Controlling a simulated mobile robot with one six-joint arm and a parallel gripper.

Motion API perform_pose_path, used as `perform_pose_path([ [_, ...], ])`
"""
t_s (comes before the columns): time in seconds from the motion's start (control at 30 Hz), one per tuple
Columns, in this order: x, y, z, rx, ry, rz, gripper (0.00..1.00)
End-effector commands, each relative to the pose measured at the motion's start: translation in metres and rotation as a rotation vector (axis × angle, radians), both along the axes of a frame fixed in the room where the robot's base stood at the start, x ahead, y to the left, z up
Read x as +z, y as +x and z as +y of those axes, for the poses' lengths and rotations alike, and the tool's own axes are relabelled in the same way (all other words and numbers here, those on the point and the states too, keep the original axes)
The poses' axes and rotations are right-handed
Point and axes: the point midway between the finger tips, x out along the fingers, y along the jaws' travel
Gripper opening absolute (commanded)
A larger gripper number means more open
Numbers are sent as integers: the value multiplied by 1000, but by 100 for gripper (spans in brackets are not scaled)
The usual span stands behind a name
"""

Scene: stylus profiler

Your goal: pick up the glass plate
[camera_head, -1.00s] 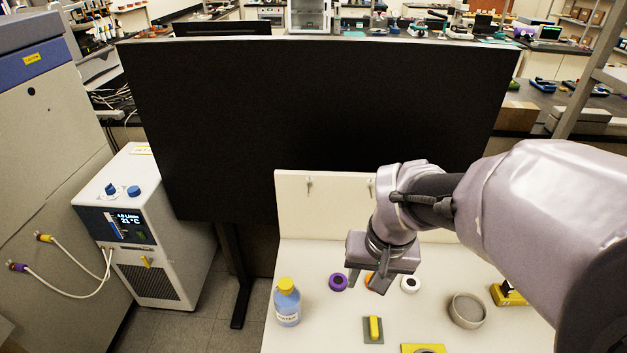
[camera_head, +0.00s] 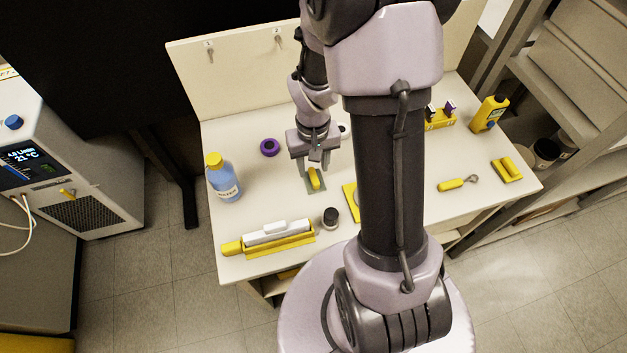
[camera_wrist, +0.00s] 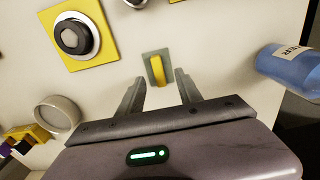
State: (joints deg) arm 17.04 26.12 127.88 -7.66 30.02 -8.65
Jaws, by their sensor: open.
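The glass plate is a small grey-green square with a yellow grip bar on top. It lies flat on the white bench in the head view (camera_head: 315,181) and shows whole in the wrist view (camera_wrist: 157,69). My gripper (camera_head: 312,165) is open and empty above the bench, just behind and above the plate in the head view. In the wrist view, its two fingers (camera_wrist: 160,84) point toward the plate, one on each side of the grip bar's line. I see no contact with the plate.
A blue bottle with a yellow cap (camera_head: 222,178) stands left of the plate. A purple ring (camera_head: 269,147), a dark round piece (camera_head: 330,217) and a yellow square base with a round knob (camera_wrist: 75,36) are nearby.

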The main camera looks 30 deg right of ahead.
Motion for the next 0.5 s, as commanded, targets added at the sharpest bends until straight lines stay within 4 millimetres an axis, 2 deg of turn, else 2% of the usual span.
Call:
perform_pose_path([
  [0.03,-16,0,-2,-1,1,3,42],
  [0.13,-36,0,-3,0,1,3,42],
  [0.2,-41,0,-3,0,1,2,42],
  [0.37,-37,0,-3,0,0,1,42],
  [0.5,-37,0,-3,0,0,1,14],
])
